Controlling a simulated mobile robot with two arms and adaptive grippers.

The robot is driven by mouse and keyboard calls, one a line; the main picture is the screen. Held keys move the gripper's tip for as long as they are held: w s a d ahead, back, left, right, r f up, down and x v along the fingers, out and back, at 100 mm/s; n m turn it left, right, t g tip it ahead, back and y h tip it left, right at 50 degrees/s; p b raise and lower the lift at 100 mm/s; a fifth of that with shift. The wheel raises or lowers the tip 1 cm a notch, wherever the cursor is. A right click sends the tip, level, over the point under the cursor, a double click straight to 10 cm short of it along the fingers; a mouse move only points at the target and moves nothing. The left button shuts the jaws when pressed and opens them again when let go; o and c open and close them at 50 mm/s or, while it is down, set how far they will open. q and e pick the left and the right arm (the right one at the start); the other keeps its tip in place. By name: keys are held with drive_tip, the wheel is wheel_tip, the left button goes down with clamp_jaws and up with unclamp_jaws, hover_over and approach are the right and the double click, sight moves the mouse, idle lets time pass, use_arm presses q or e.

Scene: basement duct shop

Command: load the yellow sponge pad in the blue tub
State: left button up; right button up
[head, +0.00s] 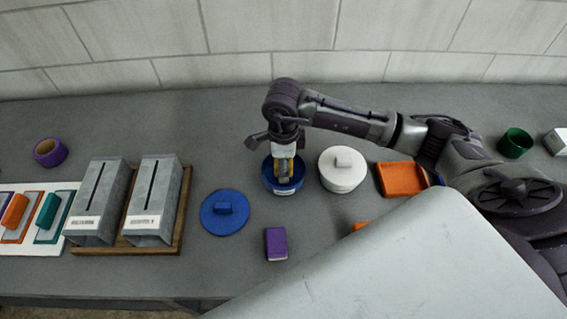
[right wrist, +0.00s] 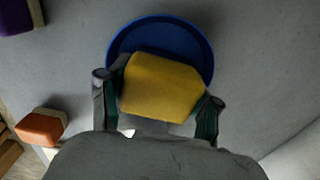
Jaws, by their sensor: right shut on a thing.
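The yellow sponge pad (right wrist: 160,87) is gripped between the two fingers of my right gripper (right wrist: 158,112). In the right wrist view it covers part of the blue tub (right wrist: 190,30). In the head view my right gripper (head: 284,172) points down over the blue tub (head: 268,182), and a bit of the yellow pad (head: 281,153) shows beside the fingers. I cannot tell whether the pad touches the tub's floor. A blue lid (head: 225,212) with a knob lies on the table left of the tub. My left gripper is not in view.
A white lidded tub (head: 342,170) stands right of the blue tub. A purple block (head: 276,244) lies in front. An orange box (head: 401,179), a green cup (head: 515,143) and a purple ring (head: 50,152) are farther out. Two grey slotted boxes (head: 152,202) stand left on a wooden tray (head: 183,222).

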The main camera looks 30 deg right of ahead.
drive_tip(key=shift+f, duration=0.1)
idle(0.3)
drive_tip(key=shift+r+p, duration=1.85)
drive_tip(key=shift+r, duration=1.75)
drive_tip(key=n, duration=0.1)
drive_tip(key=n+b, duration=0.1)
drive_tip(key=a+n, duration=0.1)
drive_tip(key=shift+s+r+n, duration=0.25)
drive_tip(key=shift+s+n, duration=0.15)
drive_tip(key=s+a+r+n+b, duration=0.2)
drive_tip(key=s+n+b, duration=0.2)
drive_tip(key=n, duration=1.5)
drive_tip(key=s, duration=0.3)
drive_tip(key=shift+r+n+b, duration=0.2)
drive_tip(key=shift+n+b, duration=0.15)
drive_tip(key=shift+n, duration=0.05)
